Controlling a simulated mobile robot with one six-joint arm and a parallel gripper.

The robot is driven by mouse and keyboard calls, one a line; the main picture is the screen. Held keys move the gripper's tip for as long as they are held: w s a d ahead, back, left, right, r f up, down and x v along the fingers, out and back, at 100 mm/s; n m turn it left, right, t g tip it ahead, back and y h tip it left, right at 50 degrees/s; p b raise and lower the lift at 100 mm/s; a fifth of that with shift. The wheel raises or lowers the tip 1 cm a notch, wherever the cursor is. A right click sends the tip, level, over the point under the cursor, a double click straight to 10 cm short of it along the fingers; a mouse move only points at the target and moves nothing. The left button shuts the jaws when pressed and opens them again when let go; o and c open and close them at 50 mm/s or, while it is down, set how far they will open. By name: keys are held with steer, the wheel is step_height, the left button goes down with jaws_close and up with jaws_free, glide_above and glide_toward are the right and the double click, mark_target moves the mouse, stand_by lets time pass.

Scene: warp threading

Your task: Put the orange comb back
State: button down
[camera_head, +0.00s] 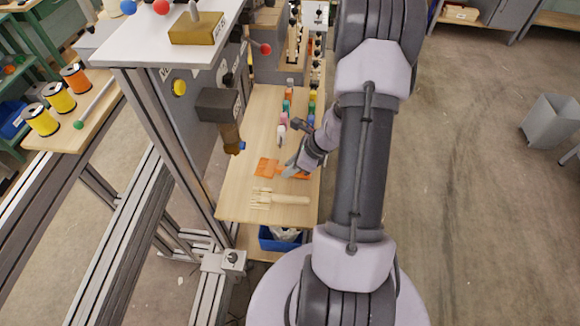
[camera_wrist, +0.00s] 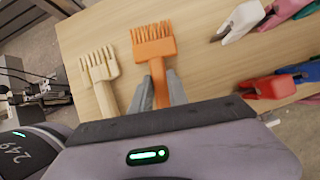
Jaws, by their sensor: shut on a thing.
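The orange comb (camera_head: 266,168) is at the wooden table top in the head view, its toothed end to the left. In the wrist view the orange comb (camera_wrist: 153,45) points its teeth away from me, and its handle runs between my fingers. My gripper (camera_wrist: 159,88) is shut on the handle. My gripper (camera_head: 290,170) also shows in the head view, low over the table. I cannot tell whether the comb touches the table.
A pale wooden comb (camera_head: 280,199) lies beside the orange one, near the table's front end; it also shows in the wrist view (camera_wrist: 101,75). Several coloured clips or tools (camera_wrist: 271,87) lie to the right. A blue bin (camera_head: 279,240) is below the table (camera_head: 232,205).

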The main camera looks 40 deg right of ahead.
steer(key=shift+f, duration=0.25)
steer(key=c, duration=1.2)
jaws_free()
steer(key=shift+o, duration=0.3)
steer(key=o, duration=0.3)
steer(key=shift+o, duration=0.2)
steer(key=p+v, duration=0.2)
steer(key=v, duration=0.1)
steer(key=w+p+v, duration=0.1)
steer(key=p+v, duration=0.2)
steer(key=r+p+v, duration=0.1)
steer(key=p+v, duration=0.1)
steer(key=v, duration=0.1)
steer(key=shift+w+a+r+p, duration=0.2)
steer(key=shift+w+p, duration=0.05)
steer(key=shift+p, duration=0.05)
